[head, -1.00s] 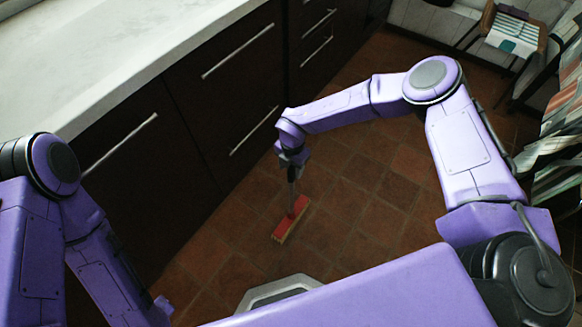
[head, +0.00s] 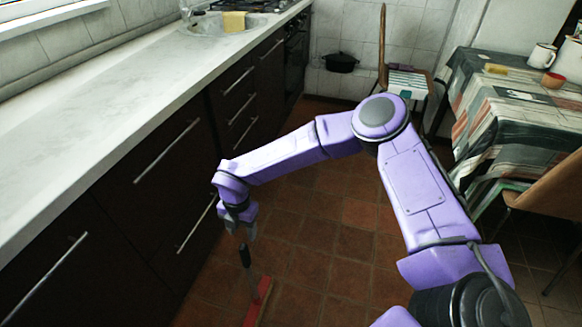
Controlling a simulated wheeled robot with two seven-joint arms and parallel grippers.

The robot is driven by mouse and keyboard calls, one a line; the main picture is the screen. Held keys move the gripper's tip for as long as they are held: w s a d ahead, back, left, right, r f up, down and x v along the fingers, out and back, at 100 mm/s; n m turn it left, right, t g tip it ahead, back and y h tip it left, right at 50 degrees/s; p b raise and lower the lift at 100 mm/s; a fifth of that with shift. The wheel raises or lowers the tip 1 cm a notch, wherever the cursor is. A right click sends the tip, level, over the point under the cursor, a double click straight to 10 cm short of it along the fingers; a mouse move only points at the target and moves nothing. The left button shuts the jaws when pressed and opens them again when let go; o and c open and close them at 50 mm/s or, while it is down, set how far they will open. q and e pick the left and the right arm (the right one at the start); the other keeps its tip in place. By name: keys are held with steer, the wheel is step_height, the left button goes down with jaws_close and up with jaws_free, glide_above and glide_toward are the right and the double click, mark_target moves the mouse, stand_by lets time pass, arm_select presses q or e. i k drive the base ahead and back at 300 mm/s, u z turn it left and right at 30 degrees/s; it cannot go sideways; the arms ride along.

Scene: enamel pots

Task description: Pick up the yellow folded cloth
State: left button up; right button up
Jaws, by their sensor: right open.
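A yellow cloth (head: 234,21) hangs folded over the front edge of the sink at the far end of the counter. My right gripper (head: 239,229) is low in front of the dark cabinets, far from the cloth, and points down. It is open. My left gripper is out of view.
The pale counter (head: 120,110) runs along the left to the sink (head: 195,24). A cloth-covered table (head: 500,115) at right bears a small yellow item (head: 495,69), a red bowl (head: 553,80) and mugs. A black pot (head: 340,62) and a chair (head: 408,83) are at the back. Tiled floor lies between.

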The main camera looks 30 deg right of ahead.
mark_target(489, 67)
steer(key=z, duration=2.35)
